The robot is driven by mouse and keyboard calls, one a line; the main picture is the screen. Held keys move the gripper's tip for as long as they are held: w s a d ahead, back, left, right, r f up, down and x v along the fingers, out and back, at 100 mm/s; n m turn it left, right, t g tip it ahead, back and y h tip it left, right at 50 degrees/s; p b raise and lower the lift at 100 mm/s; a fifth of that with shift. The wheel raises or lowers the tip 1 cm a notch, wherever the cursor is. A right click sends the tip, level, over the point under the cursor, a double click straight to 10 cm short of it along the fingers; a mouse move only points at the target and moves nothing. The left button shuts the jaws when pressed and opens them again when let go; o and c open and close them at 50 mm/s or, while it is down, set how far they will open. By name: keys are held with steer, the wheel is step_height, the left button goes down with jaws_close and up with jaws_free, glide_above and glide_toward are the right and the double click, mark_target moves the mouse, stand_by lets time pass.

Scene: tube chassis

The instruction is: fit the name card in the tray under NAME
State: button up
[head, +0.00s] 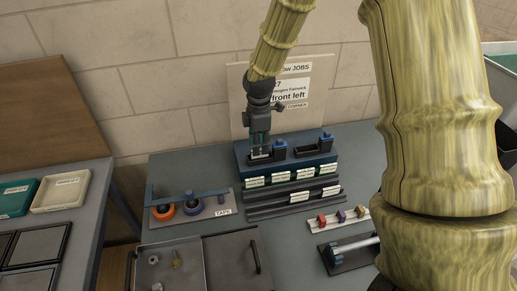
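A dark blue stepped rack (326,160) stands on the grey bench by the back wall. Small white cards (306,173) with print too small to read sit in rows on its front; I cannot tell which is the name card. Dark holders with blue parts stand on top of the rack, one of them a tray-like holder (314,150) at right. My gripper (260,154) points down at the left end of the rack's top, close to or touching a holder there. The fingertips are too small to show whether they hold anything. No label reading NAME is legible.
A job board (318,75) reading "front left" leans behind the rack. An open-topped metal box (165,265) is in front. A strip with coloured blocks (340,217) lies at right. My arm hides the right side.

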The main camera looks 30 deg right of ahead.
step_height(320, 180, up, 9)
stand_by(0.4)
stand_by(0.5)
